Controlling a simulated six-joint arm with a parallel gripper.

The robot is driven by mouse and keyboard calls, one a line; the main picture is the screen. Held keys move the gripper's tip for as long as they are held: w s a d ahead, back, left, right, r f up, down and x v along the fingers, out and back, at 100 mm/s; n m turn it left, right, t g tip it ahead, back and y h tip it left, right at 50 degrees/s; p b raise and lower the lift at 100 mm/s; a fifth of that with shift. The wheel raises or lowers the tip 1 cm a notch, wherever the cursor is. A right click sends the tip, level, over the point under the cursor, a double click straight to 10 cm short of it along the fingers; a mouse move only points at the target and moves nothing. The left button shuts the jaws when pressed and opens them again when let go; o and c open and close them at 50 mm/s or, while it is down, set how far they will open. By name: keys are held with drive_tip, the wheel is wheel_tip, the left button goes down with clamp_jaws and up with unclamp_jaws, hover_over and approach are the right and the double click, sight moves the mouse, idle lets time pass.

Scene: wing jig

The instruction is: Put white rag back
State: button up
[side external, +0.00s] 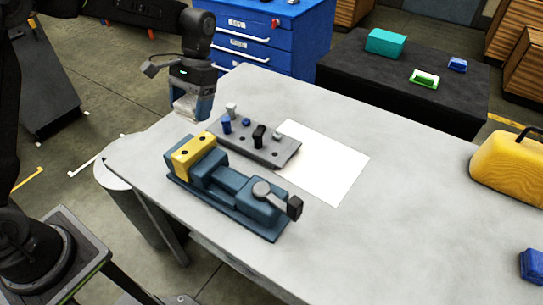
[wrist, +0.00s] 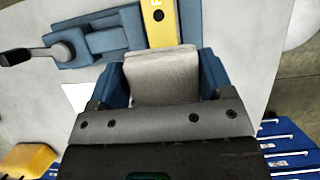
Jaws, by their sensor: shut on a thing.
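My gripper (side external: 191,106) hangs above the far-left part of the grey table (side external: 430,210), beyond the vise. It is shut on the white rag (wrist: 160,78), a folded, pale grey-white block between the two blue fingers in the wrist view. In the side view the rag (side external: 184,108) shows only partly, at the left of the fingers. The rag appears clear of the table. A flat white rectangle (side external: 325,165) lies on the table right of the grey peg block; its corner also shows in the wrist view (wrist: 75,97).
A blue vise (side external: 240,195) with a yellow bar (side external: 194,150) stands near the front edge. A grey block (side external: 270,150) with several pegs stands behind it. A yellow case (side external: 505,170) and a blue object (side external: 532,265) are at the right. The table's middle right is clear.

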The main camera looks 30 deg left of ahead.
drive_tip(key=w+d+f+n+t+h, duration=0.1)
drive_tip(key=w+d+f+n+h, duration=0.25)
drive_tip(key=w+d+n, duration=0.4)
drive_tip(key=n+t, duration=0.3)
drive_tip(key=n, duration=0.8)
hover_over(324, 186)
drive_tip(key=a, duration=0.1)
drive_tip(key=shift+m+h, duration=0.25)
drive_tip(key=shift+h, duration=0.1)
wheel_tip(324, 186, down, 11)
drive_tip(key=shift+f, duration=2.2)
drive_tip(key=o, duration=1)
drive_tip(key=shift+f, duration=0.15)
drive_tip(key=shift+o, duration=0.2)
drive_tip(key=v, duration=1.2)
drive_tip(key=shift+s, duration=0.25)
